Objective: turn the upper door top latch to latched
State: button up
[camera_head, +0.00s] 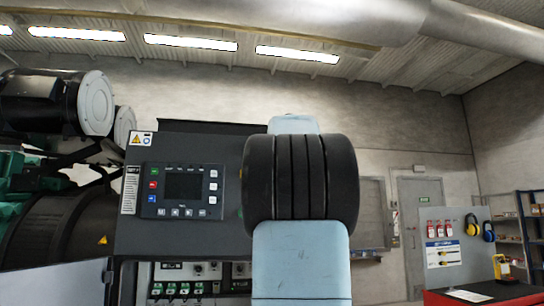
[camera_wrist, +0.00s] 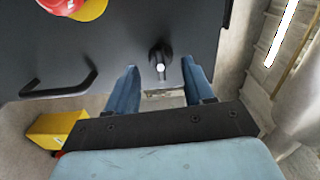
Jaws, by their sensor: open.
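In the wrist view a dark grey door panel (camera_wrist: 120,35) fills the upper part. A small black latch (camera_wrist: 159,55) with a bright round spot sits near the panel's lower right part. Its lever lies roughly up and down in the picture; I cannot tell whether this is latched. My gripper (camera_wrist: 160,67) is open, its two blue fingers on either side of the latch in the picture. I see no clear contact. The gap between the jaws looks empty. In the head view my arm hides the latch and gripper.
A black bar handle (camera_wrist: 62,88) and a red button on yellow (camera_wrist: 75,7) lie left of the latch. A yellow box (camera_wrist: 56,128) is lower left.

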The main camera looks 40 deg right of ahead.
jog(key=v, duration=1.2)
jog(key=shift+s+f, duration=0.1)
jog(key=shift+a+f, duration=0.1)
jog(key=a+f+n+g+y, duration=0.4)
jog(key=a+f+n+y, duration=0.6)
jog(key=a+f, duration=1.35)
jog(key=s+a+f+n+g, duration=0.2)
jog(key=s+a+f+n, duration=0.2)
jog(key=f, duration=0.5)
jog(key=s+a+f+n+g, duration=0.1)
jog(key=s+a+f+n, duration=0.2)
jog(key=f, duration=0.6)
jog(key=s+a+f+n+g, duration=0.2)
jog(key=s+a+f+n, duration=0.2)
jog(key=f, duration=0.5)
jog(key=s+n, duration=0.2)
jog(key=s, duration=0.1)
jog(key=shift+s+a+f+n+g, duration=0.2)
jog(key=shift+a+f+n+g, duration=0.05)
jog(key=shift+a+n+g, duration=0.05)
jog(key=shift+w, duration=0.1)
jog(key=shift+c, duration=0.2)
